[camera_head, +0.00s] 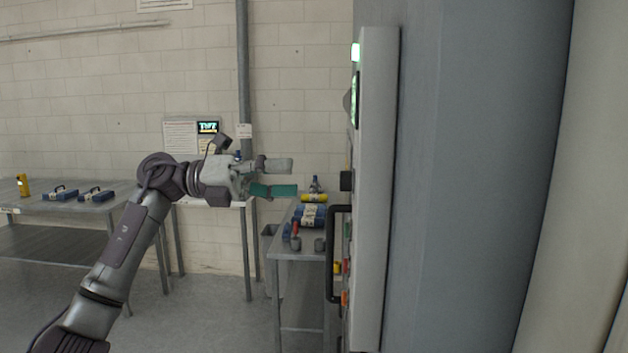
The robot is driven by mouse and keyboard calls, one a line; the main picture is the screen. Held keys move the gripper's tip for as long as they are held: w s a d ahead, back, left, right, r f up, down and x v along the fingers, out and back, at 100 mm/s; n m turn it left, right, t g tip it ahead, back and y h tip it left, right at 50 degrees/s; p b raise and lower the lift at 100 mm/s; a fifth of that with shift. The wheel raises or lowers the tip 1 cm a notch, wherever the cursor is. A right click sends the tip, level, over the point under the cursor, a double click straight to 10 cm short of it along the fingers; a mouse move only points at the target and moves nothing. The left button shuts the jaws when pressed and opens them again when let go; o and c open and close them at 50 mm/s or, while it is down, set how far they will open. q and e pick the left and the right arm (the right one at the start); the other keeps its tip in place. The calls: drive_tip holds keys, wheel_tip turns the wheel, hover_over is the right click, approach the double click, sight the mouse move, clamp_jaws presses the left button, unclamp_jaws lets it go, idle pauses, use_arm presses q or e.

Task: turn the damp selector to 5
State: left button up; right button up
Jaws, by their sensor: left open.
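A tall grey machine panel (375,200) stands right of centre and is seen almost edge-on. A black knob-like block (346,181) juts from its front face. A grey rounded part (347,101) juts out higher, beside a green-lit display (355,100). I cannot tell which of these is the damp selector, and no dial numbers are readable. My left gripper (294,178) is open and empty, with one pale finger above and one green finger below. It points right at about the black block's height, left of it and apart from it. My right gripper is not in view.
A black bar handle (331,255) projects below the block, with red and orange buttons (345,298) near it. A metal table (290,245) with bottles and blue items stands behind the gripper. Another table (60,205) holds blue cases at left. Open floor lies between.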

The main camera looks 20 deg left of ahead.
use_arm(q)
drive_tip(key=shift+v, duration=2.05)
